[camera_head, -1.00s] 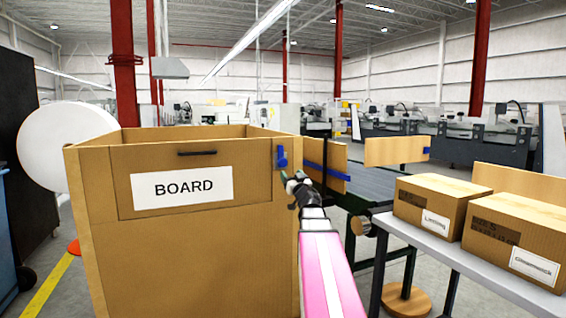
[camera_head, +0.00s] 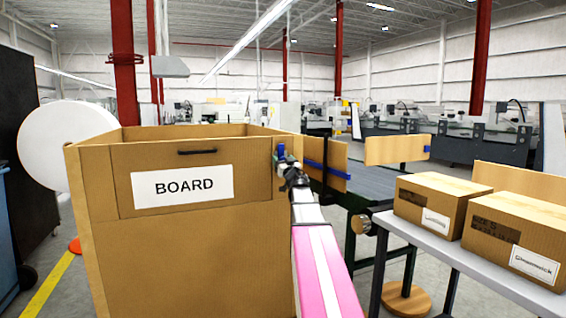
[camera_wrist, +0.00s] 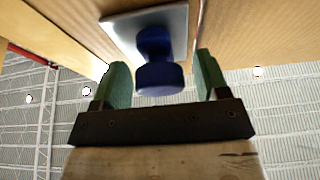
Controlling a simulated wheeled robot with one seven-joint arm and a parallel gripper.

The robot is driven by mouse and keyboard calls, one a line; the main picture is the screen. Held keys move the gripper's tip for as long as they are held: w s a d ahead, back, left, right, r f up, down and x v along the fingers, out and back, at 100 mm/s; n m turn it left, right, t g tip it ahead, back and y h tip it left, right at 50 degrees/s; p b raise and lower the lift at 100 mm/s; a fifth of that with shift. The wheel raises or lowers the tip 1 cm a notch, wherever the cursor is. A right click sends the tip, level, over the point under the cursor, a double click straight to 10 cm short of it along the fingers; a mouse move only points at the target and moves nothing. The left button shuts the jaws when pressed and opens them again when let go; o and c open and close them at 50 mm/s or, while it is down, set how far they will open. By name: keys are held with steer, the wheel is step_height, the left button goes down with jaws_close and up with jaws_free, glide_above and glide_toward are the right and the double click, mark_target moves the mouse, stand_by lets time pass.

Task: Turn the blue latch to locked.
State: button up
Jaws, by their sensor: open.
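The blue latch (camera_head: 281,152) is on the front of the cardboard box labelled BOARD (camera_head: 190,250), near its upper right corner. In the wrist view the blue latch (camera_wrist: 158,62) sticks out from a pale metal plate (camera_wrist: 118,30). My gripper (camera_wrist: 160,82) is open, with one green finger on each side of the latch knob and a visible gap to each. In the head view my gripper (camera_head: 284,165) is at the latch and covers its lower part. Whether the latch is locked cannot be told.
A panel with a dark handle (camera_head: 197,152) and the BOARD label is left of the latch. A table (camera_head: 440,250) with two cartons (camera_head: 430,203) stands at the right. Wooden boards (camera_head: 335,165) and a conveyor (camera_head: 375,178) are behind my arm.

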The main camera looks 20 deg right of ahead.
steer(key=c, duration=1.2)
steer(key=shift+c, duration=0.3)
steer(key=shift+n, duration=0.4)
steer(key=n+y, duration=0.1)
steer(key=n, duration=0.1)
steer(key=n+y, duration=0.2)
steer(key=n, duration=0.1)
steer(key=shift+g, duration=0.3)
steer(key=n+y, duration=0.1)
steer(key=n, duration=0.2)
steer(key=n+g+y, duration=0.1)
steer(key=n, duration=0.2)
steer(key=shift+a+n+g+y, duration=0.15)
steer(key=shift+n+g+y, duration=0.15)
steer(key=shift+y, duration=0.1)
steer(key=n+g, duration=0.1)
steer(key=n, duration=0.1)
steer(key=n+g+y, duration=0.1)
steer(key=n, duration=0.2)
steer(key=shift+f, duration=0.1)
steer(key=n+g, duration=0.1)
steer(key=n, duration=0.4)
steer(key=shift+a+f+g, duration=0.1)
steer(key=shift+g, duration=0.3)
